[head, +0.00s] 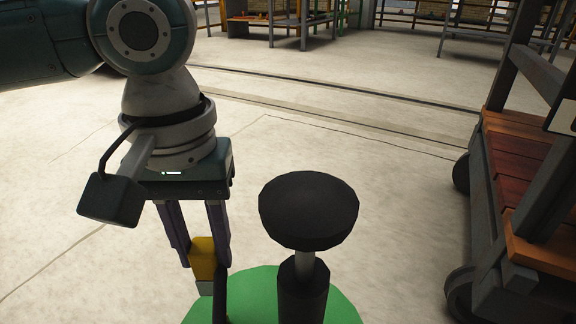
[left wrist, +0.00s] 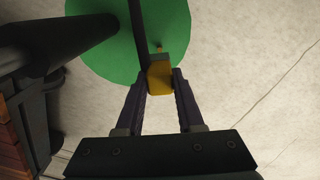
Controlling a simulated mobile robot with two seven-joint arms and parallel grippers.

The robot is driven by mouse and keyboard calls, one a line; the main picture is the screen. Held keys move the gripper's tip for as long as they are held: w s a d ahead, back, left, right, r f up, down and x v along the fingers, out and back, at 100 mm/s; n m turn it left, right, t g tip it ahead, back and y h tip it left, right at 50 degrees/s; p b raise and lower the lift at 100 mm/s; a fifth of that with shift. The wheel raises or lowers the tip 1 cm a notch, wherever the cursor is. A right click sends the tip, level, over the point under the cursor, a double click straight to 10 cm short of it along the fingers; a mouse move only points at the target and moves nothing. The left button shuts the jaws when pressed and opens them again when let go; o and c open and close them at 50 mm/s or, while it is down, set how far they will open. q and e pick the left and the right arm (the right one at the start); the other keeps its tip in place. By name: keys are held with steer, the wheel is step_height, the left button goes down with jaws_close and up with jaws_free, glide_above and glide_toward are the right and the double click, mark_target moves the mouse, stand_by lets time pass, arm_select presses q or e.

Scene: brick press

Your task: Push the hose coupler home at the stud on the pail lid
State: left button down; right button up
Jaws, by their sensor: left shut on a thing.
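The yellow hose coupler (head: 203,257) with a grey end is between the fingers of my left gripper (head: 204,264), which is shut on it and points down. It also shows in the left wrist view (left wrist: 160,79), with its grey end over the green pail lid (left wrist: 105,62). A small yellowish tip, perhaps the stud (left wrist: 159,48), shows just beyond the grey end; I cannot tell whether they touch. A dark strip, perhaps the hose (left wrist: 138,35), runs beside the coupler. In the head view the lid (head: 255,290) is partly hidden by the black post. My right gripper is out of view.
A black post with a wide round top (head: 308,208) rises at the lid, close right of my left gripper. A wheeled cart with wooden boards (head: 525,175) stands at the right. Racks (head: 290,20) stand far back. The pale floor between is clear.

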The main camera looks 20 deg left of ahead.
mark_target(211, 272)
arm_select(q)
steer(key=shift+r+p, duration=0.2)
steer(key=shift+p, duration=0.3)
steer(key=shift+f, duration=2.4)
steer(key=shift+f+b, duration=0.4)
steer(key=shift+f, duration=0.6)
steer(key=shift+f, duration=0.15)
steer(key=shift+f, duration=0.4)
steer(key=shift+f, duration=0.25)
steer(key=shift+f, duration=0.35)
